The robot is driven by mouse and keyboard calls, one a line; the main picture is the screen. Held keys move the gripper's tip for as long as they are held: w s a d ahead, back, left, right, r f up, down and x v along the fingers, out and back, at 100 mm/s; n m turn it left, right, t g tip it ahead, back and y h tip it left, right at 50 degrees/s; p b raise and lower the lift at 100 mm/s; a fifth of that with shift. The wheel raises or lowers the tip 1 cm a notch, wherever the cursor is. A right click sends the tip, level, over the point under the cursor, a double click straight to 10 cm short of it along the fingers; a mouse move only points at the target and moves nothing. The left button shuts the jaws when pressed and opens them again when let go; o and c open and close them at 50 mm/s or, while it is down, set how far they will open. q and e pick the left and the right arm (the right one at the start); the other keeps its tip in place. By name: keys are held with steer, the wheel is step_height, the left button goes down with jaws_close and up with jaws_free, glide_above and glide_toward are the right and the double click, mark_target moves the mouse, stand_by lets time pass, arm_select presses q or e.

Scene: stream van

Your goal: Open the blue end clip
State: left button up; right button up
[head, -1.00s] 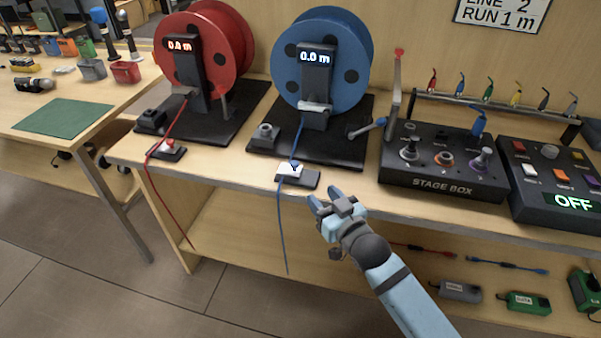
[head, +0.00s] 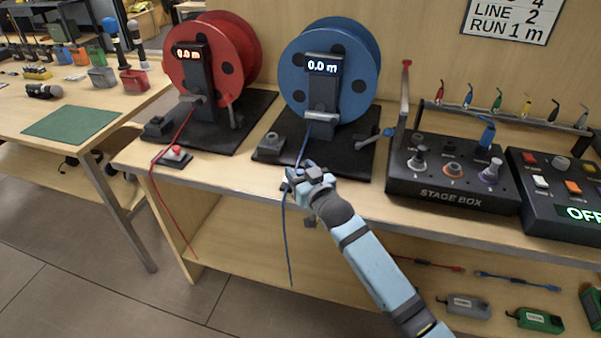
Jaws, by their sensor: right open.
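The blue reel (head: 331,72) stands on its black base at the back of the bench, with a display reading 0.0 m. Its blue cable (head: 287,236) runs down from the reel and hangs over the bench's front edge. The blue end clip (head: 285,184) sits at that edge and is almost wholly hidden behind my right gripper, so its state cannot be made out. My right gripper (head: 294,177) is open, right at the clip and the cable; whether it touches them I cannot tell. My left gripper is not in view.
The red reel (head: 212,60) with its red cable and red end clip (head: 175,157) stands to the left. The stage box (head: 455,196) and a switch panel (head: 560,213) reading OFF stand to the right. A lower shelf holds cables and adapters.

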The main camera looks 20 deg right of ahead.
steer(key=shift+c, duration=0.5)
jaws_close()
steer(key=shift+s+d+r+p, duration=0.1)
steer(key=shift+d+p, duration=0.05)
steer(key=shift+p, duration=0.15)
steer(key=shift+s+d+r+p, duration=0.1)
steer(key=shift+s+d+p, duration=0.45)
steer(key=shift+d+p, duration=0.3)
steer(key=shift+s+d, duration=0.2)
steer(key=shift+f, duration=0.2)
steer(key=shift+o, duration=0.5)
jaws_free()
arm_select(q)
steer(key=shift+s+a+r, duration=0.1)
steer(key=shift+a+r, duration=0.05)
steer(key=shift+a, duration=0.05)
